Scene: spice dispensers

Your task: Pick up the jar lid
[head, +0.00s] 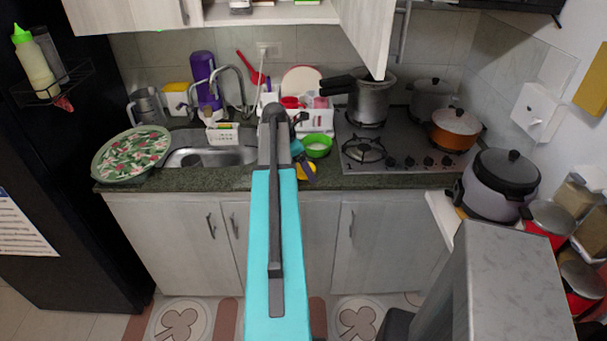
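Red canisters stand at the right edge of the head view. The nearer upper one has a round lid with a dark knob (550,217), and another lidded one (582,274) is lower down. I cannot tell whether either of these is the jar lid. Clear square containers with pale lids (577,195) stand beside them, partly cut off by the frame edge. My teal arm reaches up the middle of the view towards the counter, well left of the canisters. My gripper cannot be made out; my arm hides the area around its end.
A grey rice cooker (497,185) stands left of the canisters. A stove (395,150) holds pots, including an orange pan (455,130). Left are a sink (210,156) and a floral tray (131,153). A cabinet door (365,35) hangs open above. Floor shows below the cabinets.

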